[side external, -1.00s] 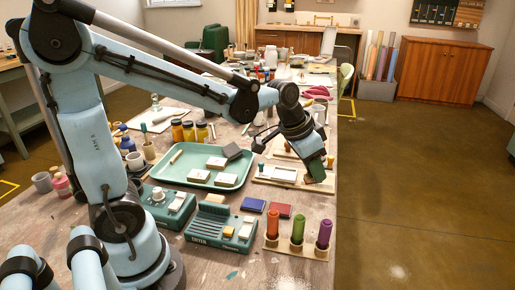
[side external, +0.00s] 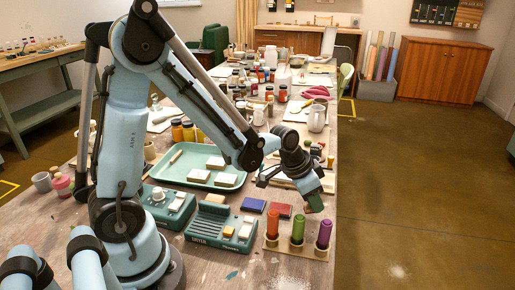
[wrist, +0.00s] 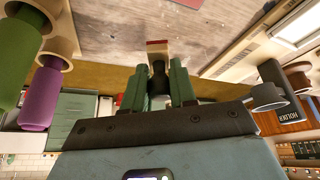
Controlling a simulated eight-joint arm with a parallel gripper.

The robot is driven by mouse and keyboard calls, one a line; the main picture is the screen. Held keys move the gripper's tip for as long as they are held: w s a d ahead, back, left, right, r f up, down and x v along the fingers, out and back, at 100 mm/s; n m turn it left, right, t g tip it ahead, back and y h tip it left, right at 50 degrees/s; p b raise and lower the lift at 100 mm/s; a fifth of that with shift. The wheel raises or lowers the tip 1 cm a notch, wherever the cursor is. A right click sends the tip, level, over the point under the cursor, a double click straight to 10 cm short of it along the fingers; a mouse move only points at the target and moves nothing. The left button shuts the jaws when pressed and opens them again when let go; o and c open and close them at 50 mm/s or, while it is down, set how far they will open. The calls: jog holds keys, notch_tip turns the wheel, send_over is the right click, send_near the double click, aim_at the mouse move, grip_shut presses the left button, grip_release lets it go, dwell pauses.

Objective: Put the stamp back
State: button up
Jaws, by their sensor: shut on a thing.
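My gripper (side external: 313,200) is near the table's right edge, above and behind the stamp rack. In the wrist view, its green fingers (wrist: 158,80) are shut on a stamp (wrist: 157,48) with a dark handle and a red-brown and pale block at its end. The stamp is mostly hidden in the side view. A wooden rack (side external: 288,249) stands below, with upright orange, green (side external: 298,228) and purple (side external: 323,234) rolls or handles in it. A wooden part with a label reading HOLDER (wrist: 293,115) and a grey ring (wrist: 268,95) shows in the wrist view.
Green devices (side external: 208,232) and a green tray (side external: 180,172) with pale blocks lie farther left. A pale mug (side external: 316,118) stands behind. The floor is open to the right.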

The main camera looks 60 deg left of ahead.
jog(key=shift+f, duration=0.9)
jog(key=shift+f, duration=0.1)
jog(key=o, duration=0.8)
jog(key=shift+s+a+r+n+t+y, duration=0.2)
jog(key=shift+s+r+n+t, duration=0.3)
jog(key=shift+s+r, duration=1.55)
jog(key=shift+s+a+r+n+t+y, duration=0.15)
jog(key=shift+s+r+n+t+y, duration=0.3)
jog(key=shift+s+r, duration=1.6)
jog(key=shift+s+a+r+n+t+y, duration=0.2)
jog(key=shift+s+r+n, duration=0.45)
jog(key=shift+s+r, duration=1.4)
jog(key=shift+w+r, duration=0.3)
jog(key=shift+w, duration=0.05)
